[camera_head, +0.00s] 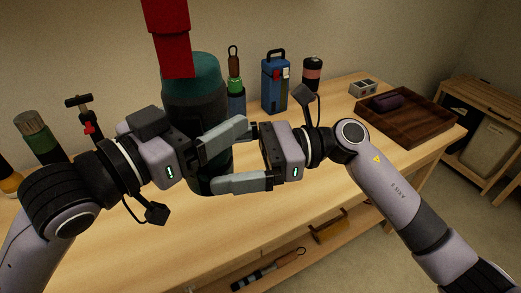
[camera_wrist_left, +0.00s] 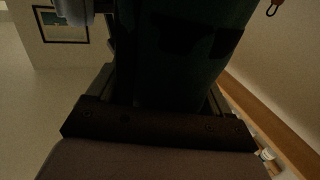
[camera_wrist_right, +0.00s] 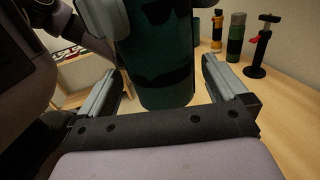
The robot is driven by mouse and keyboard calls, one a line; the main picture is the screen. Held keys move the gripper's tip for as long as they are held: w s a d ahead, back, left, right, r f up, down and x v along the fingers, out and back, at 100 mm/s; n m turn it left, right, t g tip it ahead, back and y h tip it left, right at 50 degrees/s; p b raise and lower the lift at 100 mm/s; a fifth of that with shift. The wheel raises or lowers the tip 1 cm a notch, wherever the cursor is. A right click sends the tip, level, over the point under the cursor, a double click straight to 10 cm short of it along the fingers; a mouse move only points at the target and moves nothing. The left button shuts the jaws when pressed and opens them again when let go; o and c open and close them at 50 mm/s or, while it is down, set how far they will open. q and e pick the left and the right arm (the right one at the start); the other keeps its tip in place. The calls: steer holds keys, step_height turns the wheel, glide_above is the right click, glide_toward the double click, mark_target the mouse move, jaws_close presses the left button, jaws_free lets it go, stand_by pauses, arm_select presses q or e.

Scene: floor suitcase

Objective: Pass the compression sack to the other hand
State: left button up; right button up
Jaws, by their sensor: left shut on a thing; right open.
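The compression sack (camera_head: 194,93) is a dark teal and black upright cylinder in the middle of the head view. My left gripper (camera_head: 198,158) is shut on it from the left; the left wrist view shows the sack (camera_wrist_left: 190,50) filling the space between its fingers. My right gripper (camera_head: 222,166) is open and reaches in from the right, its fingers level with the sack's lower part. In the right wrist view the sack (camera_wrist_right: 163,75) stands between the spread fingers, with a gap at the right finger. The fingers partly hide the sack in the head view.
On the wooden bench (camera_head: 330,150) stand a hammer-like tool (camera_head: 86,120), a green flask (camera_head: 38,135), a blue lantern-like box (camera_head: 275,85), a bottle (camera_head: 312,72) and a brown tray (camera_head: 410,125). A red block-like shape (camera_head: 168,40) hangs at the top. The bench front is clear.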

mark_target(200, 73)
steer(key=shift+x, duration=1.3)
steer(key=c, duration=1.2)
arm_select(q)
steer(key=o, duration=1.2)
steer(key=shift+c, duration=0.2)
arm_select(e)
steer(key=shift+o, duration=0.2)
arm_select(q)
steer(key=shift+r, duration=5.05)
